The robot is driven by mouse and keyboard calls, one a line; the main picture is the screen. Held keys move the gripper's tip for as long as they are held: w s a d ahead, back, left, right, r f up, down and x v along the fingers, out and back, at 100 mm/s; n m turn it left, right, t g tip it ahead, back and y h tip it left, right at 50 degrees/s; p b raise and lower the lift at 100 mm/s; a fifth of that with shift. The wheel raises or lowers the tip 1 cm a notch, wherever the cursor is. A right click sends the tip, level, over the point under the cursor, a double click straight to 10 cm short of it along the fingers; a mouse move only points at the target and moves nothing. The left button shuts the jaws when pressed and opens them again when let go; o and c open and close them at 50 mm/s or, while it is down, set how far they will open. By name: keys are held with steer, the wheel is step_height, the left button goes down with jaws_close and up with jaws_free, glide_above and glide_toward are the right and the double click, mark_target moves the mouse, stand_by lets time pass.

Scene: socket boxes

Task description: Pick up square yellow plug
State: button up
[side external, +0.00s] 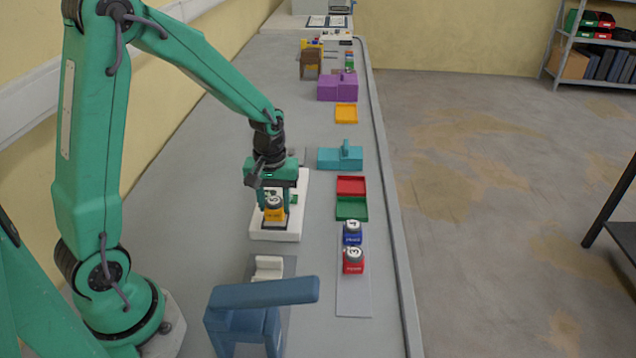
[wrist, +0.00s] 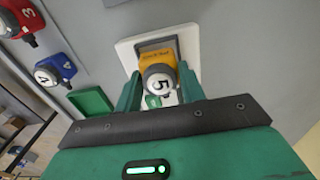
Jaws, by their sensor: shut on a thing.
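The yellow plug (side external: 274,213) has a square yellow body and a round grey-white knob on top. In the wrist view my gripper's fingers (wrist: 161,82) flank the knob. The plug is at a dark square socket in the white socket box (side external: 290,236). I cannot tell whether the plug is seated or slightly raised.
A blue plug (side external: 352,236) and a red plug (side external: 353,266) stand on a grey strip to the right. Green (side external: 352,212) and red (side external: 351,185) trays lie behind them. A blue block (side external: 262,295) is in front. Teal (side external: 340,158) and purple (side external: 338,88) boxes stand further back.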

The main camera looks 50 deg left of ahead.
step_height(320, 180, up, 3)
steer(key=shift+f, duration=0.2)
steer(key=s+d+r, duration=0.4)
steer(key=d+r, duration=0.2)
steer(key=d, duration=0.5)
steer(key=shift+s+r, duration=0.15)
steer(key=shift+r, duration=0.25)
steer(key=w+a+f, duration=0.2)
steer(key=w+a, duration=0.1)
steer(key=w, duration=0.6)
steer(key=w+a+f, duration=0.3)
steer(key=w+a, duration=0.1)
steer(key=w, duration=0.6)
steer(key=w+a+f, duration=0.2)
steer(key=w+a, duration=0.1)
steer(key=w, duration=0.7)
steer(key=shift+w+a+f, duration=0.2)
steer(key=shift+a, duration=0.1)
steer(key=shift+f, duration=0.15)
steer(key=shift+f, duration=2.7)
